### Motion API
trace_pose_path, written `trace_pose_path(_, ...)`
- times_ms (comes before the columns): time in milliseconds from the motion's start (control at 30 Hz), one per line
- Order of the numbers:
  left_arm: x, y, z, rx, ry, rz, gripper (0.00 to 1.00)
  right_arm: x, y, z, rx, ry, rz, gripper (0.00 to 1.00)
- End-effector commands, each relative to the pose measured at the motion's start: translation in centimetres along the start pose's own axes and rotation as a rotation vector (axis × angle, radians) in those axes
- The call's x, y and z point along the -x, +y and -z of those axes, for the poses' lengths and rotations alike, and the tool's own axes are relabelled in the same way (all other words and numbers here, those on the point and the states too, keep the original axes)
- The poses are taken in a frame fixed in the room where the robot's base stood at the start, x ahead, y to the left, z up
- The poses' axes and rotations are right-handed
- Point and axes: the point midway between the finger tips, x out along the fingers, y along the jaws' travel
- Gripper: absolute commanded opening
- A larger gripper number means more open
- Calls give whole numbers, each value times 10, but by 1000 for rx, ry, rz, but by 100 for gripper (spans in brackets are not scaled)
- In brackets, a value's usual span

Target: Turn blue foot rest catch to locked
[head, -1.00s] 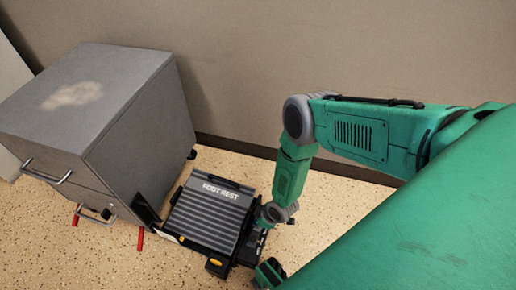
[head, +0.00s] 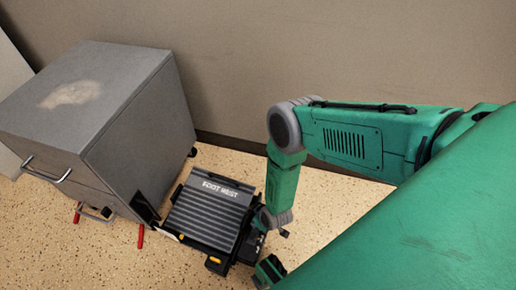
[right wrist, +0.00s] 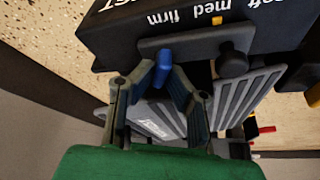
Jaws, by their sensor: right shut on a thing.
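The foot rest (head: 207,215), a ridged grey plate in a dark frame, sits on the floor beside a grey cabinet. In the right wrist view its dark side panel (right wrist: 200,41) shows upside down, with the words "med" and "firm" and a round black knob (right wrist: 232,63). The blue catch (right wrist: 162,68) sticks out below this panel. My right gripper (right wrist: 163,78) is shut on the blue catch, one finger on each side. In the head view my right arm reaches down to the foot rest's right side, and the fingertips are hidden there. My left gripper is not in view.
The grey cabinet (head: 92,110) with metal handles stands close on the foot rest's left, with red parts (head: 140,237) low at its front. The wall (head: 330,50) is behind. Speckled floor (head: 325,210) is clear to the right of the foot rest.

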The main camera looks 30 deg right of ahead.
Motion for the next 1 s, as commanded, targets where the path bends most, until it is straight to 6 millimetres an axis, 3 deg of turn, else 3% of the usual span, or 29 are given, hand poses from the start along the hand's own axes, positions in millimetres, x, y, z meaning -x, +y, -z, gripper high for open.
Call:
trace_pose_path(33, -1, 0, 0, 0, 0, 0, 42, 0, 1, -10, -38, -18, -18, 0)
trace_pose_path(1000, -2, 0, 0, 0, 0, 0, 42, 0, 0, -9, -843, -15, -358, 0)
